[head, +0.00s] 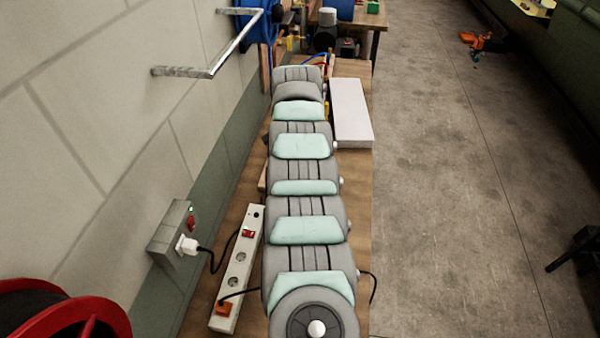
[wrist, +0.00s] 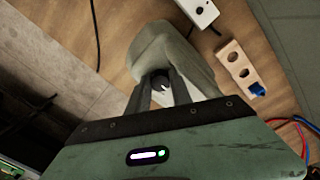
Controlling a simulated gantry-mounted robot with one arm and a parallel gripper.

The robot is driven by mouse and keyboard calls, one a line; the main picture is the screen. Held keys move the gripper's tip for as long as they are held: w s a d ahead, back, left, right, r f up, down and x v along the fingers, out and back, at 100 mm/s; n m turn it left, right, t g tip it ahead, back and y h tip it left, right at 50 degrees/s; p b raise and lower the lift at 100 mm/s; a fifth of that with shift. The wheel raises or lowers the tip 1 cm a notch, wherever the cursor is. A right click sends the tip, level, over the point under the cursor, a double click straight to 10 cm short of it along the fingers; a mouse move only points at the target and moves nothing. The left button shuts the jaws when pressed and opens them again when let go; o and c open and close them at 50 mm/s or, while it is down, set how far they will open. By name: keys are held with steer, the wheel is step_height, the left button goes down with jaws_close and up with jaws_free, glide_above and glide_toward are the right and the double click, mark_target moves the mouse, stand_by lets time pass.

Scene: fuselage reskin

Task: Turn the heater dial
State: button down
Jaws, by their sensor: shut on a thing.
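In the wrist view my gripper (wrist: 161,84) has its two dark fingers shut on a small dark round dial (wrist: 159,82). A pale mark shows on the dial, but its setting is too small to read. The dial sits at the end of a rounded grey-beige body (wrist: 165,48), which I take to be the heater. The fingers and gripper housing hide part of this body. In the head view my arm covers the bench, and neither the dial nor my fingertips can be seen.
The wooden bench (head: 363,190) holds a white box (head: 350,112) right of my arm and a power strip (head: 237,268) to its left. Black cables run beside the arm. A wall socket (head: 175,232) and red reel (head: 65,310) are at left. The concrete floor at right is mostly clear.

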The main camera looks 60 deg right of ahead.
steer(key=c, duration=1.1)
jaws_free()
steer(key=shift+c, duration=0.2)
steer(key=shift+r+p, duration=0.1)
steer(key=shift+p, duration=0.2)
